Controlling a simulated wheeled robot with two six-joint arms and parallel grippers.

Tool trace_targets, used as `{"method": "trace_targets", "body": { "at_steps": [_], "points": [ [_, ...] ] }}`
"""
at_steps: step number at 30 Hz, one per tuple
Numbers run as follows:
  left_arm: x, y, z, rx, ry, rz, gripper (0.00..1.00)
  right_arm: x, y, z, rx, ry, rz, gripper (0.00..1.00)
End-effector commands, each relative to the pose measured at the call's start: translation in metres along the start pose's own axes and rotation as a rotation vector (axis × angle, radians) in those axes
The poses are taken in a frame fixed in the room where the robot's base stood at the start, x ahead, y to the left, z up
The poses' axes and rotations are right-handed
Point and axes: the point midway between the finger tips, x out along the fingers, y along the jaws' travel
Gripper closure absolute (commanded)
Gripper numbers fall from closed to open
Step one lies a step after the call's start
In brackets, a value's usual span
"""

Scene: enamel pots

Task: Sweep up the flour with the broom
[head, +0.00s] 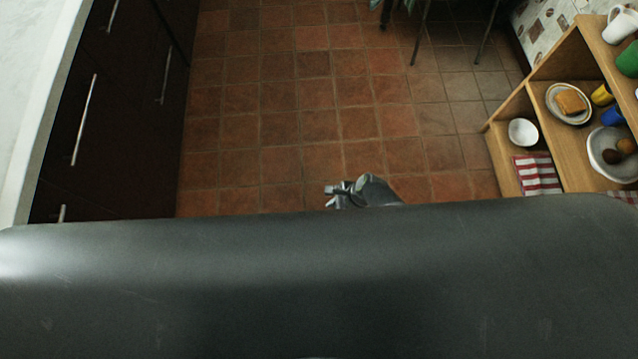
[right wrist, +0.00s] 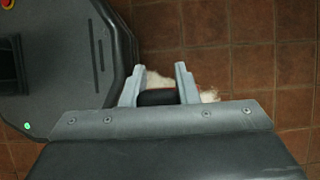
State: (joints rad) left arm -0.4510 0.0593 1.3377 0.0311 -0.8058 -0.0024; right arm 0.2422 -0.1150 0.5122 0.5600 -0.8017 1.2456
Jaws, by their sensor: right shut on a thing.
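My right gripper (right wrist: 158,84) is shut on a black handle (right wrist: 158,98), seen end-on between its two grey fingers in the right wrist view. A bit of red shows by this handle, which appears to be the broom's. Pale, whitish patches show behind and beside the fingers; I cannot tell whether they are bristles or flour. In the head view a small grey gripper (head: 340,193), which looks like my right one, sticks out past my dark body; what it holds is hidden there. No flour can be made out for sure. My left gripper is not in view.
The red tile floor (head: 290,125) is open ahead. Dark drawers (head: 110,110) under a pale counter (head: 30,90) line the left. A wooden shelf (head: 545,150) with dishes, a striped cloth (head: 537,173) and mugs stands at right. Thin dark furniture legs (head: 420,35) are at the back.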

Motion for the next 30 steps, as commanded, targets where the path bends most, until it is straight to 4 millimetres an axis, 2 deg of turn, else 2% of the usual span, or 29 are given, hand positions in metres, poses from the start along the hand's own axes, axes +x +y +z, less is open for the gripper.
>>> {"method": "trace_targets", "body": {
  "at_steps": [21,30],
  "points": [
    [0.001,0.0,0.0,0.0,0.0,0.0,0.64,-0.051,-0.002,-0.102,-0.01,0.01,-0.011,1.0],
    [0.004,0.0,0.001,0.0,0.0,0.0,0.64,-0.059,-0.004,-0.12,-0.011,0.014,-0.01,1.0]
  ]
}}
